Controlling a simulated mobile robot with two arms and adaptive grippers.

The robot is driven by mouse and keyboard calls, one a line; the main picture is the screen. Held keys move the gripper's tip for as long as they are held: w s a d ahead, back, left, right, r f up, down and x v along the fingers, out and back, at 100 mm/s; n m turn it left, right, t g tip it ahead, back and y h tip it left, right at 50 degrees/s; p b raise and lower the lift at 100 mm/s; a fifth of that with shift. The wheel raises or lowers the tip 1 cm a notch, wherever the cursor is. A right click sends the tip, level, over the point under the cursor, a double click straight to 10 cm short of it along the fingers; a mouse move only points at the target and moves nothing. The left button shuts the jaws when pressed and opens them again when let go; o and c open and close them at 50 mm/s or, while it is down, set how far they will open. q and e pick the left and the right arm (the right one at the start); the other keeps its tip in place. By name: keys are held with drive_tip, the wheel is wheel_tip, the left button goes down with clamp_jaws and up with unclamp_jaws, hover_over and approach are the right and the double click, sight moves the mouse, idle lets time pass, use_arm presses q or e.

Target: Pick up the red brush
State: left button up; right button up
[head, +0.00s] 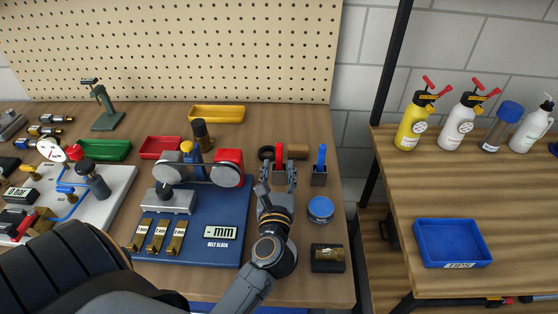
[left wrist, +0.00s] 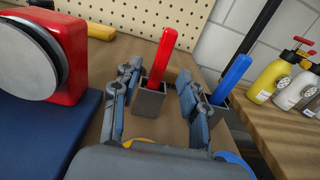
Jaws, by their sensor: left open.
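The red brush (left wrist: 163,58) stands upright, handle up, in a small grey square holder (left wrist: 149,98); its lower end is hidden inside. In the head view the red handle (head: 279,154) shows just beyond my left gripper (head: 277,175). My left gripper is open, with one finger on each side of the brush in the left wrist view (left wrist: 158,78). A gap shows between the fingers and the handle, and nothing is held. My right gripper is not in view.
A blue brush (head: 321,157) stands in its own holder to the right. A blue round tin (head: 320,209) is near it. The belt machine with red housing (head: 229,158) on a blue base (head: 190,246) is close on the left. A pegboard (head: 180,50) stands behind.

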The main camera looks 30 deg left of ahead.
sight(279, 160)
use_arm(q)
drive_tip(key=x, duration=0.4)
drive_tip(key=shift+w+a, duration=0.2)
drive_tip(key=shift+w, duration=0.1)
drive_tip(key=shift+c, duration=0.5)
clamp_jaws()
